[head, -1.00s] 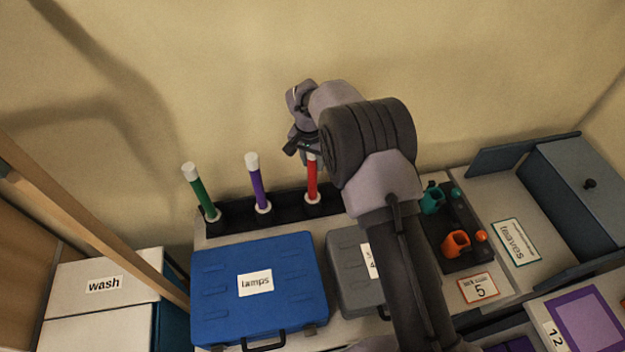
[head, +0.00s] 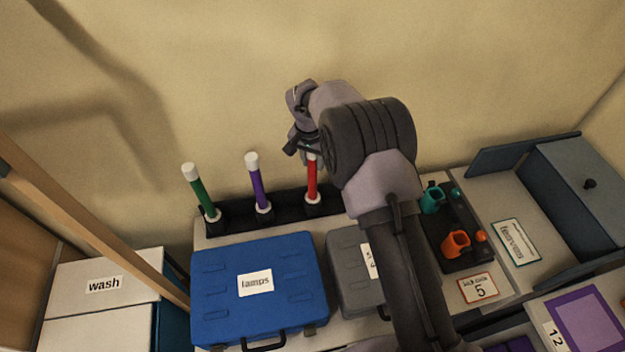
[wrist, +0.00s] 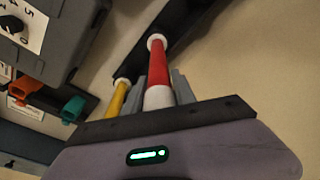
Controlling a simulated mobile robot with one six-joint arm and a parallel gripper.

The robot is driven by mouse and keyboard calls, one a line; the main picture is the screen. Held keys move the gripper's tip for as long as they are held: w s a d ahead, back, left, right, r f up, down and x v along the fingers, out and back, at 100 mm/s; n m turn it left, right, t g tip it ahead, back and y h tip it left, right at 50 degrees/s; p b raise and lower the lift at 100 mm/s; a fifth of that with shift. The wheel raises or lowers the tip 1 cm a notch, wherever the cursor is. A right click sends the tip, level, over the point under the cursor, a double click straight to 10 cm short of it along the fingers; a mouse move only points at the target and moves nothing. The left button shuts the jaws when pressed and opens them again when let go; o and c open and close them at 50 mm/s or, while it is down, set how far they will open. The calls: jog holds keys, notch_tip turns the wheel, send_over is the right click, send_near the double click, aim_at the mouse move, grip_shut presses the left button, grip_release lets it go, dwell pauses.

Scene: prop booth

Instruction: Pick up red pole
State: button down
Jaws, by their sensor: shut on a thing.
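The red pole (head: 312,182) stands upright in a white collar on the black rack (head: 232,220), at the right of the purple pole. Its upper end is hidden behind my gripper (head: 306,153) in the head view. In the wrist view the red pole (wrist: 157,68) runs between the two grey fingers of my gripper (wrist: 160,88), with a white band near the palm and a white collar at its far end. My gripper is shut on the red pole near its top. The pole's base still appears to be in its collar.
A purple pole (head: 257,185) and a green pole (head: 199,190) stand left on the same rack. A yellow pole (wrist: 116,98) shows beside the red one in the wrist view. A blue case (head: 215,285) and a grey case (head: 345,262) lie in front.

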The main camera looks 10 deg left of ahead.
dwell(0.4)
notch_tip(320, 180, up, 18)
jog(key=p, duration=0.2)
jog(key=shift+r, duration=0.1)
dwell(0.4)
